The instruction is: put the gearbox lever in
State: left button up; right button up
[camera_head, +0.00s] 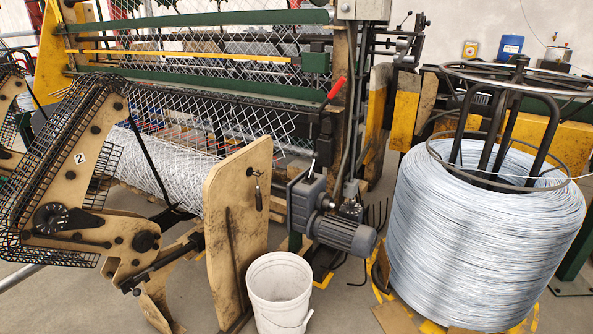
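The gearbox (306,197) is a dark grey housing with a motor (345,234) on its right side, low at the end of the weaving machine. Neither of my grippers is in view.
A white bucket (279,297) stands on the floor before the gearbox. A large wire coil (478,240) is at the right. A tan board (232,210) and a mesh guard (100,100) are at the left. Dark hooked rods (376,215) stick up beside the motor.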

aim_at(316, 154)
jog(key=i+l, duration=0.25)
jog(key=i+l+u, duration=0.15)
jog(key=u, duration=0.25)
jog(key=i+l+u, duration=0.15)
jog(key=u, duration=0.3)
jog(key=k+l, duration=0.05)
jog(key=l, duration=0.05)
